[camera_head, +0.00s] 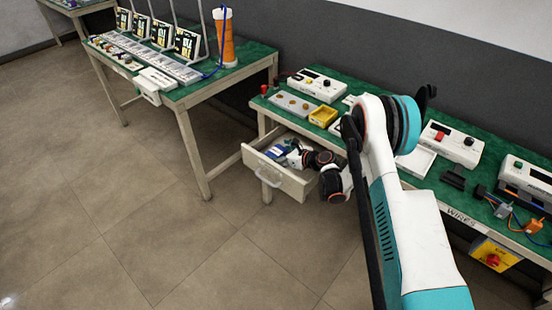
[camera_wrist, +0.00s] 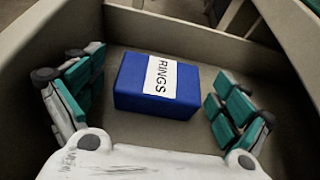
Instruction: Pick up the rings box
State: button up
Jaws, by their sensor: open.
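The rings box is a blue block with a white label reading RINGS (camera_wrist: 133,87). In the wrist view it lies on the floor of an open drawer (camera_wrist: 190,32). My gripper (camera_wrist: 158,98) is open, with one finger on each side of the box and a visible gap on both sides. In the head view the drawer (camera_head: 292,182) is pulled out under the right table, and my gripper (camera_head: 291,155) reaches down into it. A bit of blue, apparently the rings box (camera_head: 275,151), shows there beside my gripper, mostly hidden by it.
The drawer walls stand close around my gripper. The green-topped right table (camera_head: 262,101) above carries a yellow tray (camera_head: 323,116), a grey panel (camera_head: 292,104) and several devices. A second table (camera_head: 190,90) stands at left. The tiled floor in front is clear.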

jog(key=shift+w+a+f, duration=0.3)
jog(key=shift+w+a, duration=0.1)
jog(key=shift+a, duration=0.05)
jog(key=shift+r, duration=0.1)
jog(key=shift+c, duration=0.5)
jog(key=c, duration=1.1)
jog(key=shift+o, duration=0.2)
